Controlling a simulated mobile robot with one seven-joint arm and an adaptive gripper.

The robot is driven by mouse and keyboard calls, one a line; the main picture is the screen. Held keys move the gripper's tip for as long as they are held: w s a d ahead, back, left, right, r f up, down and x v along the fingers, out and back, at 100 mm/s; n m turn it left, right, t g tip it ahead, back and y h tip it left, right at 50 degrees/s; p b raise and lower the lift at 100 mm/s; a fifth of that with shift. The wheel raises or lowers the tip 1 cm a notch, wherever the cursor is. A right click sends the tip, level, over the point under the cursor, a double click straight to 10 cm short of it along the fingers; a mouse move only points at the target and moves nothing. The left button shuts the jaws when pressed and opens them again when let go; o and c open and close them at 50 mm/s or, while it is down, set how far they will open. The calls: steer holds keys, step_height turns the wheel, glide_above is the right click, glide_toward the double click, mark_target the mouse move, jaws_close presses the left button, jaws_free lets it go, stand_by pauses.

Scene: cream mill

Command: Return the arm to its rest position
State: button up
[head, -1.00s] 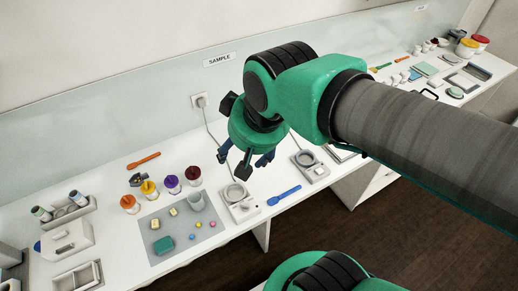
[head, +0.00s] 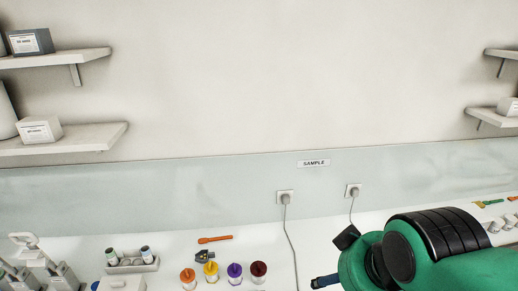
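My arm's green wrist reaches in from the lower right of the head view, in front of the bench and the wall. Only a small part of my gripper (head: 326,281) shows at the bottom edge, as a dark blue finger left of the wrist. The rest of the gripper is hidden behind the wrist or cut off by the frame, so I cannot tell whether it is open or shut.
The white bench (head: 190,262) runs along the bottom. It holds orange (head: 188,276), yellow (head: 211,269), purple (head: 234,271) and dark red (head: 258,269) topped jars, an orange tool (head: 215,239) and a bottle rack (head: 132,264). Shelves (head: 65,138) hang on the wall at both sides.

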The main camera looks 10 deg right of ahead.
step_height(320, 180, down, 8)
steer(key=b, duration=0.7)
steer(key=shift+f+b, duration=0.25)
steer(key=shift+b, duration=0.1)
